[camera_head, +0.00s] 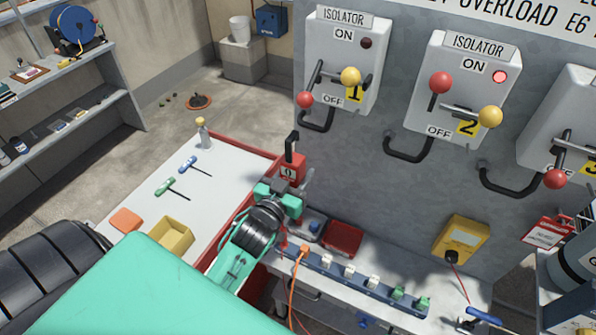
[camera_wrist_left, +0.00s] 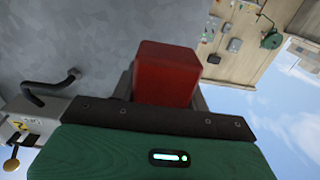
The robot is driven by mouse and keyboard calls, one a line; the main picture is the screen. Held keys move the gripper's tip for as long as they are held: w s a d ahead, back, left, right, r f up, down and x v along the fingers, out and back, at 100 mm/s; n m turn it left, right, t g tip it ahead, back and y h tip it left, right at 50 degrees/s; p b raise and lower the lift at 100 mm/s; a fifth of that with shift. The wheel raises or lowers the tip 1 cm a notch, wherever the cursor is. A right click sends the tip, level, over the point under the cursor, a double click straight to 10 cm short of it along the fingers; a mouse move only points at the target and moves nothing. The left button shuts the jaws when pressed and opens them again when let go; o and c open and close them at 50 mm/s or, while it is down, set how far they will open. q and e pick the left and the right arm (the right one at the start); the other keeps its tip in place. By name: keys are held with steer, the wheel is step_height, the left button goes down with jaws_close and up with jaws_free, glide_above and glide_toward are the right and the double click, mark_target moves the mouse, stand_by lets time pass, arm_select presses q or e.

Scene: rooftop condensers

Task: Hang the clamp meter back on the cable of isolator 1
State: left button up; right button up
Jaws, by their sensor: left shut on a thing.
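My left gripper (camera_head: 293,183) is shut on a red block-like thing with a white round mark and a black upright part on top, which I take for the clamp meter (camera_head: 291,164). In the left wrist view the clamp meter (camera_wrist_left: 167,72) shows as a plain red block between the fingers. It is held in front of the grey panel, below isolator 1 (camera_head: 343,62). The black cable (camera_head: 318,126) of isolator 1 loops under its box, above and right of the meter, apart from it. My right gripper is not in view.
Isolator 2 (camera_head: 460,88) has a lit red lamp and its own cable. A ledge below holds a red tray (camera_head: 342,238), a row of small clips and a yellow device (camera_head: 461,240). A white-topped table (camera_head: 150,218) with tools stands left.

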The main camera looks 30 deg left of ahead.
mark_target(318, 147)
arm_select(q)
steer(key=w+b, duration=0.1)
steer(key=w, duration=0.6)
steer(key=shift+w+a+b, duration=0.1)
steer(key=shift+w+b, duration=0.2)
steer(key=shift+w, duration=0.65)
steer(key=shift+f+b, duration=0.55)
steer(key=shift+f, duration=0.15)
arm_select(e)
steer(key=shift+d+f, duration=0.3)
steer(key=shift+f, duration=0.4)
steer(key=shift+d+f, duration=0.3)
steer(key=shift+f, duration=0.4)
arm_select(q)
steer(key=o, duration=1.4)
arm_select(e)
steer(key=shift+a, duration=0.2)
